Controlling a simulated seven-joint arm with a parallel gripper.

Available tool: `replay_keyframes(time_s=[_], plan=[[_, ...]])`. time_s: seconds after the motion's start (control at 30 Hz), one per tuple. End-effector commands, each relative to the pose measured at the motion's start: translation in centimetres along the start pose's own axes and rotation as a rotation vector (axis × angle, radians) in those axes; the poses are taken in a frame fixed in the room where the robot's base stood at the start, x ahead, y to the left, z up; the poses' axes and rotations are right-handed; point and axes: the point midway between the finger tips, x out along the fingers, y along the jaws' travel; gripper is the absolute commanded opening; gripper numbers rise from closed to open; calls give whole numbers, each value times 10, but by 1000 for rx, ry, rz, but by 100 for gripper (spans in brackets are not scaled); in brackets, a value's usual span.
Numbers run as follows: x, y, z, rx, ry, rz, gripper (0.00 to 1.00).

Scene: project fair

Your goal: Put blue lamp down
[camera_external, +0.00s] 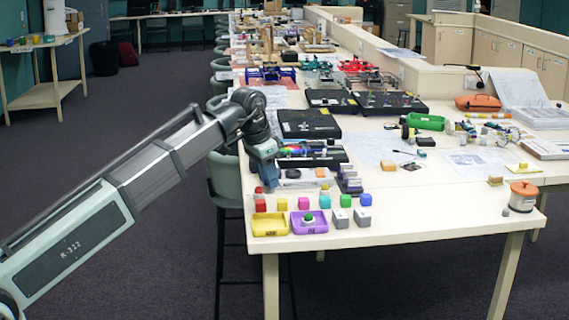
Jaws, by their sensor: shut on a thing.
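My gripper (261,152) is at the near left edge of the long table, pointing down. It is shut on a blue-grey thing, which I take to be the blue lamp (266,173); it is small and partly hidden by the gripper. Its lower end is just above or behind the small red blocks. I cannot tell whether it touches the table.
A yellow tray (270,225) and a purple tray (308,223) stand at the table's near left corner, among several small coloured blocks. Black cases (309,124) lie behind. An orange-lidded jar (523,196) stands at right. The table's near middle (430,210) is clear.

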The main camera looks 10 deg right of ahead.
Motion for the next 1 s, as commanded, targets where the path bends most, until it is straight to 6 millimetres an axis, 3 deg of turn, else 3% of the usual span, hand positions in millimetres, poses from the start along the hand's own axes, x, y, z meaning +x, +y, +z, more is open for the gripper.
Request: replay_keyframes(time_s=[0.27,0.53,1.0], plan=[[10,1,4,-73,4,5,0],[49,4,16,-72,2,6,0],[91,6,27,-71,3,6,0]])
